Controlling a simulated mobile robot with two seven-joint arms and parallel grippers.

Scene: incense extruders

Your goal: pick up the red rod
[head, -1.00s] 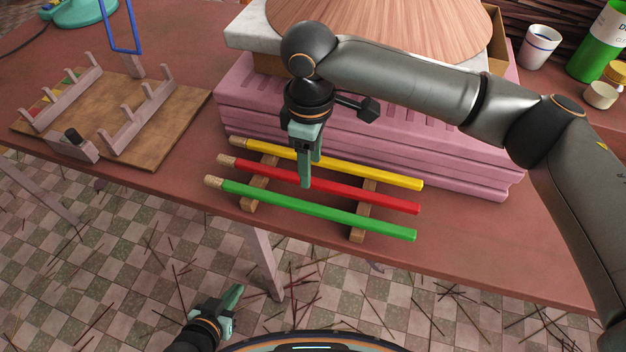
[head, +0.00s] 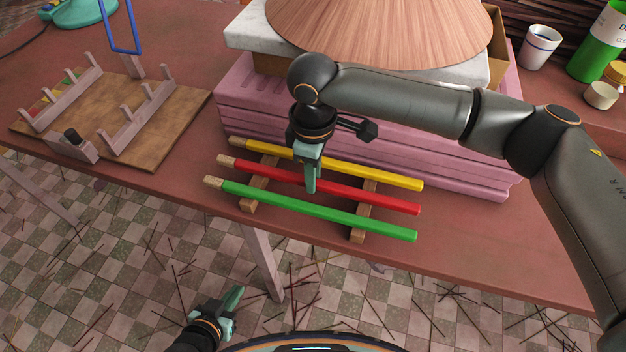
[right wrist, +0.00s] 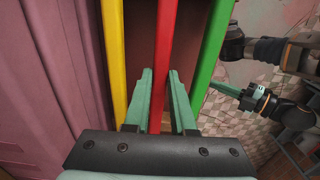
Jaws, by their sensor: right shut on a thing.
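The red rod (head: 350,192) lies between the yellow rod (head: 370,173) and the green rod (head: 320,211), across two small wooden supports (head: 364,205). My right gripper (head: 312,188) reaches down over the red rod near its middle. In the right wrist view its two fingers (right wrist: 159,100) stand on either side of the red rod (right wrist: 163,50), shut on it. The rod still appears level with its neighbours. My left gripper (head: 228,307) hangs low in front of the table, away from the rods; its jaw opening is unclear.
A pink ridged block (head: 240,105) stands close behind the rods. A wooden board with notched racks (head: 140,120) lies to the left. A white cup (head: 540,47) and a green bottle (head: 597,45) stand at the back right. The table's front edge runs close to the green rod.

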